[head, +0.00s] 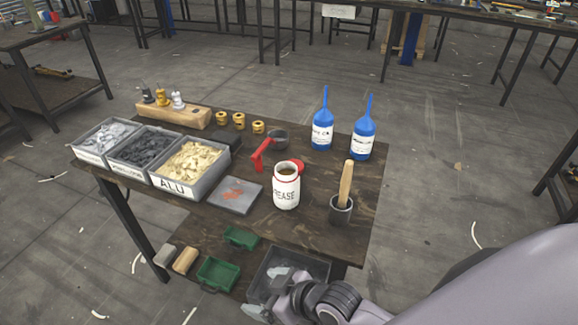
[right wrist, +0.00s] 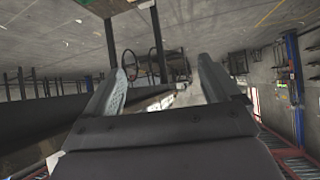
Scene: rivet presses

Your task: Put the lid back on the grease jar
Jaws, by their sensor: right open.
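The white grease jar (head: 286,189) stands upright on the dark wooden table, with a red rim and brown grease showing in its open top. A red piece that looks like the lid (head: 298,164) lies on the table just behind the jar, partly hidden by it. My right gripper (head: 268,294) is low at the table's front edge, in front of and below the jar, well apart from it. In the right wrist view its two fingers (right wrist: 160,90) are spread with nothing held between them. My left gripper is not in view.
A red-handled tool (head: 262,155) lies behind the jar. A grey plate (head: 235,194) and bins of rivets (head: 190,166) are left; a dark cup with a wooden-handled brush (head: 341,212) and blue bottles (head: 322,130) are right. A grey bin (head: 318,266) sits below the tabletop, near my gripper.

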